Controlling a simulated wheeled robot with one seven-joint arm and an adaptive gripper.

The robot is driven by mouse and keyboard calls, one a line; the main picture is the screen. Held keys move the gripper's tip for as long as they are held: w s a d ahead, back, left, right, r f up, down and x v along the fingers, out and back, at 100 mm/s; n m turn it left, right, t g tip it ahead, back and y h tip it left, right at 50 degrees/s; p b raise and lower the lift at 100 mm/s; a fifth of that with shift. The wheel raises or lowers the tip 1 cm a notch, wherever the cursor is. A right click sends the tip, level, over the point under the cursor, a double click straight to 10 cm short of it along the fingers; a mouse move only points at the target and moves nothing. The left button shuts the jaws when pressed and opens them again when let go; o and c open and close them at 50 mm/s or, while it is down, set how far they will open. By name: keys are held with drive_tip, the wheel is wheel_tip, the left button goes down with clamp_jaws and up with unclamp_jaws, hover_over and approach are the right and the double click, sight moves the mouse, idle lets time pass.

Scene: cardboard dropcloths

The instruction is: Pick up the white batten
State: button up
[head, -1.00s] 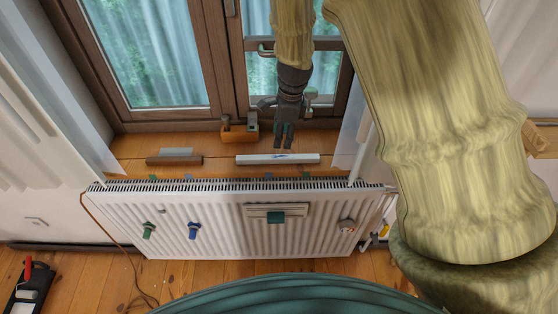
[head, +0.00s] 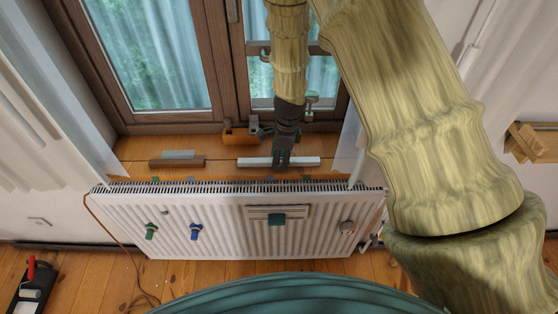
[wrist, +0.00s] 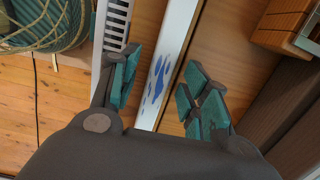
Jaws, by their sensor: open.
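The white batten (head: 252,162) lies flat on the wooden window sill behind the radiator in the head view. In the wrist view, the batten (wrist: 160,78) runs lengthwise between the finger pads and bears blue paint marks. My gripper (head: 281,166) is over the batten, right of its middle, and covers part of it in the head view. In the wrist view, my gripper (wrist: 158,92) is open, with one teal-padded finger on each side of the batten. I cannot tell whether either pad touches it.
A white radiator (head: 230,225) stands in front of the sill. A brown block (head: 177,163) with a grey piece (head: 179,154) behind it lies left of the batten. An orange-brown tool (head: 236,133) sits behind, near the window frame.

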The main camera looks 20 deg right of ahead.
drive_tip(key=shift+f, duration=0.25)
clamp_jaws()
